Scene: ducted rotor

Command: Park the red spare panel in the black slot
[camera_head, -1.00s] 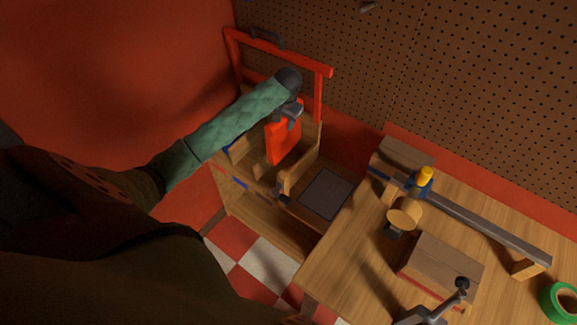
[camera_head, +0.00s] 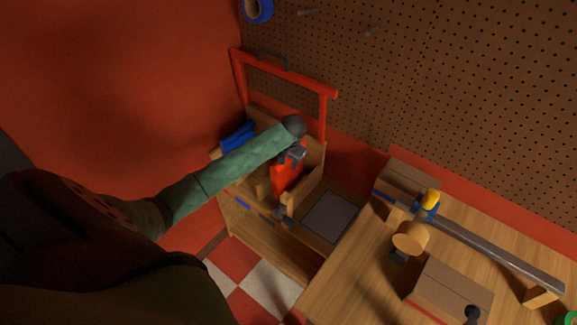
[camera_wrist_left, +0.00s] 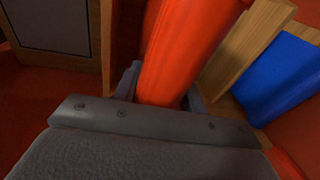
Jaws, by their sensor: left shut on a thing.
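The red spare panel (camera_head: 287,176) hangs from my left gripper (camera_head: 293,154), which is shut on its upper part. The panel is in the wooden rack (camera_head: 262,246), between its wooden uprights; its lower end is hidden behind the front upright. In the left wrist view the panel (camera_wrist_left: 190,45) runs away from between the fingers, beside a wooden divider (camera_wrist_left: 250,45) and a blue panel (camera_wrist_left: 280,75). I cannot make out the black slot, nor tell whether the panel is seated in anything. My right gripper is not in view.
Blue panels (camera_head: 236,137) stand at the rack's left. A red frame (camera_head: 290,76) rises behind it. A dark grey square (camera_head: 331,215) lies to its right. The workbench (camera_head: 350,265) holds a metal bar (camera_head: 490,247), wooden blocks and a yellow-topped piece (camera_head: 430,198).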

